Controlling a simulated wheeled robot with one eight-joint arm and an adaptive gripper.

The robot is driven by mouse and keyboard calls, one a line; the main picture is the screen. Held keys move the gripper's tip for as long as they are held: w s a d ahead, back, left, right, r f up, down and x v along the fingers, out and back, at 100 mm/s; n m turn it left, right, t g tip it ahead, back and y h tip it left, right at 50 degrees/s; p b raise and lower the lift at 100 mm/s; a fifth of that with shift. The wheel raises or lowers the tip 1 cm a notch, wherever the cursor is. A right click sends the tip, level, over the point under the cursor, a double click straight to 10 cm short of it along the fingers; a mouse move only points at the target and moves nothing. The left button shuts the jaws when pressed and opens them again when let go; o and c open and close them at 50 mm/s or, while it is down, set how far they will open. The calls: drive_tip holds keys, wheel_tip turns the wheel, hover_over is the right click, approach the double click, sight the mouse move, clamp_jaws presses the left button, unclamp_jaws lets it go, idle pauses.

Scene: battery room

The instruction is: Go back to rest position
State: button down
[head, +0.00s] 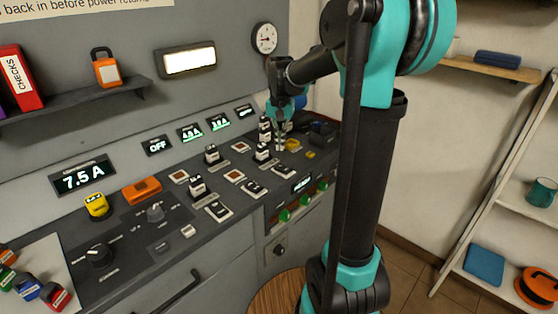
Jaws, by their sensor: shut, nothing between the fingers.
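My gripper (282,138) is at the far end of the control console (120,262), pointing down just above the panel among the black and white switches. It is shut and empty as far as it shows. My teal and black arm reaches from the right of the picture across to it. A black and white switch block (265,152) stands just left of the fingertips. Whether the fingers touch anything on the panel cannot be told at this size.
A yellow plug (97,206), an orange block (142,189) and knobs stand on the console's left. A shelf (70,103) holds a red binder (20,78). A wall gauge (264,38) hangs behind my arm. A white rack (500,190) leans at the right; floor shows before it.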

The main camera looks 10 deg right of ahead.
drive_tip(key=s+d+f+n+t, duration=0.2)
drive_tip(key=s+f, duration=0.5)
drive_tip(key=s, duration=0.4)
drive_tip(key=s+d+f+n+t, duration=0.2)
drive_tip(key=s+f, duration=0.5)
drive_tip(key=s, duration=0.4)
drive_tip(key=shift+f+n, duration=0.3)
drive_tip(key=shift+n, duration=0.1)
